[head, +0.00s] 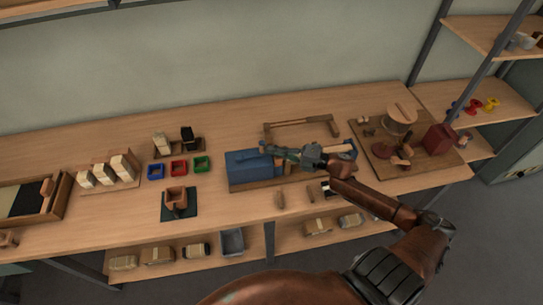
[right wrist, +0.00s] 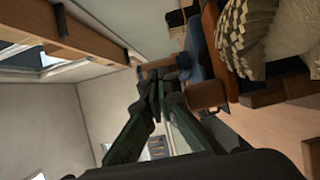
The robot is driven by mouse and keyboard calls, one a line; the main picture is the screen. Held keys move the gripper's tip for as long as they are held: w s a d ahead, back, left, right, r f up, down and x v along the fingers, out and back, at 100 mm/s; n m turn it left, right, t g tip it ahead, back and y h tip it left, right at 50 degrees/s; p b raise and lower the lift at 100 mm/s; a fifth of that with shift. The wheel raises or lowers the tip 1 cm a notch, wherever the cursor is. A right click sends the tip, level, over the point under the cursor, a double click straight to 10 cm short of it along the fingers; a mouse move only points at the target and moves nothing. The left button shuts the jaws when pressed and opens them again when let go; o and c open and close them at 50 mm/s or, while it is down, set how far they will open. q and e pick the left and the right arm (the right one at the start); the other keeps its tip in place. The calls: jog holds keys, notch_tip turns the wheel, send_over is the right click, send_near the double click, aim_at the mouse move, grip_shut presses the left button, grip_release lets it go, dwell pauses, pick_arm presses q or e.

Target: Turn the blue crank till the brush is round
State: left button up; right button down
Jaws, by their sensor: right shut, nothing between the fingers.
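A blue box-shaped machine (head: 248,164) sits on a wooden board at the middle of the bench. My right gripper (head: 279,153) is over its right side, with the arm coming in from the lower right. In the right wrist view the closed fingers (right wrist: 155,88) are beside a wooden peg-like handle (right wrist: 207,94) and a blue curved part (right wrist: 196,45), which may be the crank. Nothing is between the fingers; I cannot tell whether they touch the handle. A cream bristly bundle (right wrist: 245,35) shows at upper right; its roundness is unclear. My left gripper is out of view.
Blue (head: 155,172), red (head: 179,167) and green (head: 202,163) trays stand left of the machine. A wooden frame (head: 300,123) lies behind it. A board with a dark red box (head: 439,138) is at right.

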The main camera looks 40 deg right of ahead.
jog(key=w, duration=0.1)
jog(key=w+d, duration=0.1)
jog(key=w, duration=0.1)
jog(key=shift+w+d+b, duration=0.45)
jog(key=shift+w+b, duration=0.15)
jog(key=shift+w, duration=1.1)
